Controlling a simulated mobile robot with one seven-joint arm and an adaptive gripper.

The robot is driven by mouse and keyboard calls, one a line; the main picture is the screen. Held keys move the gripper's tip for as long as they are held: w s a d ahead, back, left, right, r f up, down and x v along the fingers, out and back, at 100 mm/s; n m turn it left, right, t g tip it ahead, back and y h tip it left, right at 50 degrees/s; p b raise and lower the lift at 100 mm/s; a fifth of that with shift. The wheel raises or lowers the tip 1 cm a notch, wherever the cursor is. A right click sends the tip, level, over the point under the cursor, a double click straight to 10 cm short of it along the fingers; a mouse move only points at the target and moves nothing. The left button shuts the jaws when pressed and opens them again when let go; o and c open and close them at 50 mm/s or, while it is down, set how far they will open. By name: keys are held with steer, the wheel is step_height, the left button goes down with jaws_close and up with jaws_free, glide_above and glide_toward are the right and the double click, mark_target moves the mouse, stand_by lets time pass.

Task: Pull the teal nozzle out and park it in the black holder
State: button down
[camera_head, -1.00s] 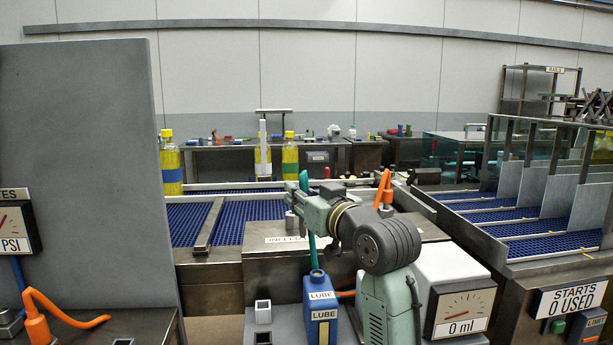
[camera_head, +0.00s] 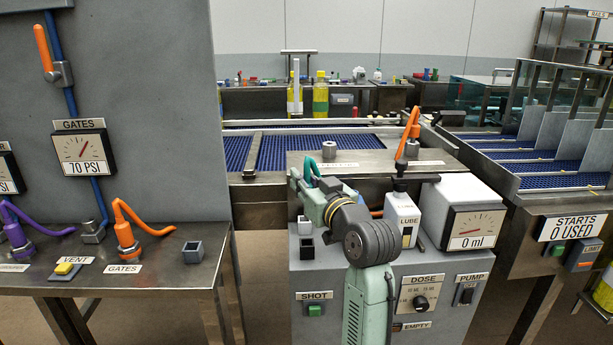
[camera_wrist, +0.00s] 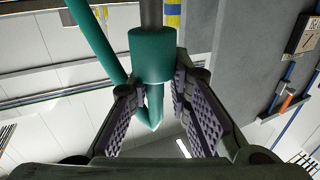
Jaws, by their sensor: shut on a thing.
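The teal nozzle (camera_wrist: 152,55) is between the finger pads of my gripper (camera_wrist: 158,100) in the wrist view, with a grey shaft running out of the top of the picture. Its teal hose (camera_wrist: 92,40) loops beside it. In the head view my gripper (camera_head: 300,185) is turned left, with the teal hose (camera_head: 310,168) arching above it; the nozzle's tip is hidden there. The black holder (camera_head: 306,247), a small square open-topped socket, sits below my gripper at the left of the grey cabinet top. No blue lube bottle shows now; my arm covers that area.
A white socket (camera_head: 305,224) stands just behind the black one. A white LUBE bottle (camera_head: 403,220) and a white pump box (camera_head: 463,205) reading 0 ml stand right of my arm. A side bench (camera_head: 170,265) with orange and purple hoses lies left, across a gap.

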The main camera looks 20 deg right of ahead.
steer(key=shift+f+b, duration=2.2)
steer(key=shift+f, duration=0.7)
steer(key=shift+f+b, duration=1.65)
steer(key=shift+f, duration=0.65)
steer(key=c, duration=1.4)
jaws_free()
steer(key=shift+r, duration=0.1)
steer(key=s, duration=0.8)
steer(key=s+d, duration=0.1)
steer(key=s, duration=0.3)
steer(key=shift+d, duration=0.1)
